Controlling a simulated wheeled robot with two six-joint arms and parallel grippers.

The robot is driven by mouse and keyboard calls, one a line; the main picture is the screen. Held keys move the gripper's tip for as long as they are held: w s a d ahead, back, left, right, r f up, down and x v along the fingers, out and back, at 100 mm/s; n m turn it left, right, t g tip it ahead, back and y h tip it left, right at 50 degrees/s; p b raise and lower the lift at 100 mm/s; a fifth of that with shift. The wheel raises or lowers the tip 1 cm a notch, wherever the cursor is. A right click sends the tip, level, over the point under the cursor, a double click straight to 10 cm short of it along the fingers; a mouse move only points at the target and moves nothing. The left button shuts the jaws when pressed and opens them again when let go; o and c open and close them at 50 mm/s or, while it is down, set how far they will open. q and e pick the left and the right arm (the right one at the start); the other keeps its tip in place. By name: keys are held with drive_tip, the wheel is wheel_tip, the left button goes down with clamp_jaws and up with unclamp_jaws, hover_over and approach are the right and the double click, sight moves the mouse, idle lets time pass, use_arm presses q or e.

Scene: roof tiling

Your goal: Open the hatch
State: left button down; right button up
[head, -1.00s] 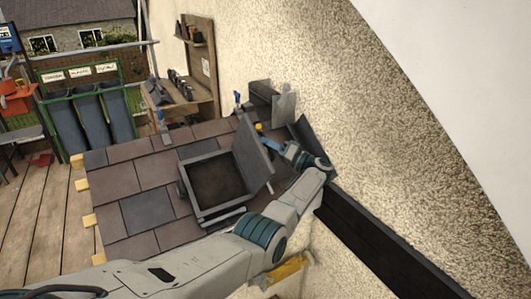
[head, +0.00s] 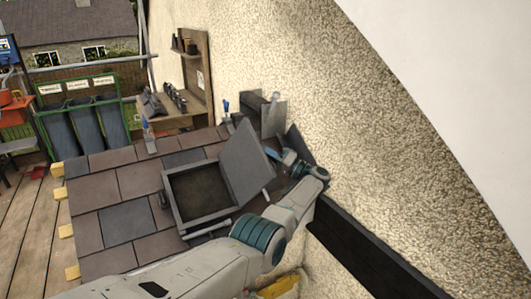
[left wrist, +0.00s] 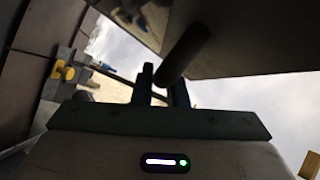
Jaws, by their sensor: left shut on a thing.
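The roof hatch has a grey frame (head: 208,221) around a dark opening, set in the tiled slope in the head view. Its grey lid (head: 246,160) stands raised along the right side of the frame, leaning toward the wall. My left gripper (head: 284,160) is behind the lid's right side and partly hidden by it. In the left wrist view my left gripper (left wrist: 160,85) is shut on a dark round bar, the hatch handle (left wrist: 186,52), beneath the lid's dark panel (left wrist: 240,35). The exact grip is hard to see. My right gripper is not in view.
Brown and grey roof tiles (head: 125,222) surround the hatch. A rough plaster wall (head: 390,170) rises close on the right, with a dark board (head: 365,250) along it. A wooden shelf unit (head: 196,75) and a green rack (head: 88,115) stand beyond the roof.

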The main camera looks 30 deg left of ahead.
use_arm(q)
drive_tip(key=c, duration=1.5)
unclamp_jaws()
drive_tip(key=shift+s+a+f, duration=0.1)
drive_tip(key=shift+f, duration=0.2)
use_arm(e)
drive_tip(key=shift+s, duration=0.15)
use_arm(q)
drive_tip(key=shift+r, duration=0.15)
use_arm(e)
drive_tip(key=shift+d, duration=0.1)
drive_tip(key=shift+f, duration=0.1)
